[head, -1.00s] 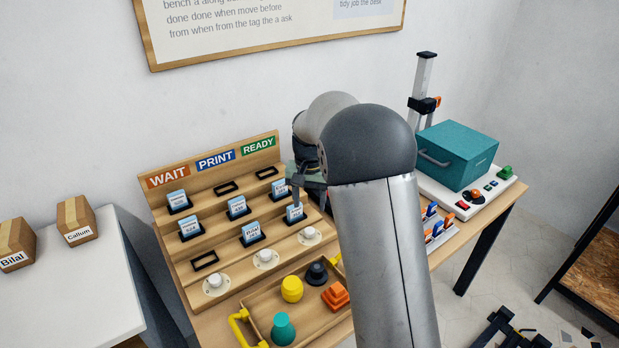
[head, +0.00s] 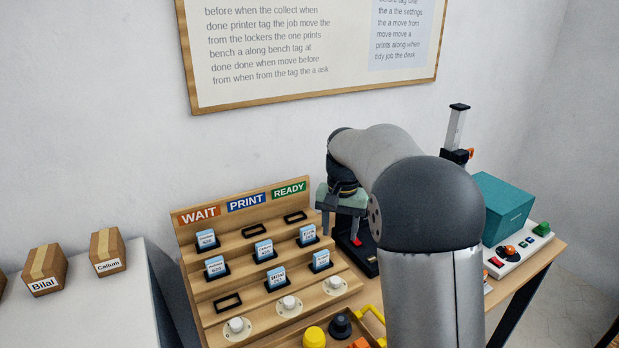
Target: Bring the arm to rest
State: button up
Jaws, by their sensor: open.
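My gripper (head: 341,228) is in the head view, just right of the wooden rack's upper right corner. Its grey-green fingers point down, are apart and hold nothing. They show clear of the tags. My arm reaches up from the bottom right and bends back toward the wall. The rack (head: 236,213) has WAIT, PRINT and READY headings, several blue-and-white tags in black holders and some empty holders.
White knobs (head: 289,305) line the rack's lower step. A tray with a yellow piece (head: 314,338) sits below. A black device (head: 364,262) stands behind my gripper. A teal box (head: 505,208) is at right, partly hidden by my arm. Cardboard boxes (head: 107,254) stand at left.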

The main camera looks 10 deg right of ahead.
jog(key=s+f+n+p, duration=0.1)
jog(key=s+n+p, duration=0.2)
jog(key=s, duration=2.9)
jog(key=shift+a+f+n, duration=0.35)
jog(key=shift+n, duration=0.55)
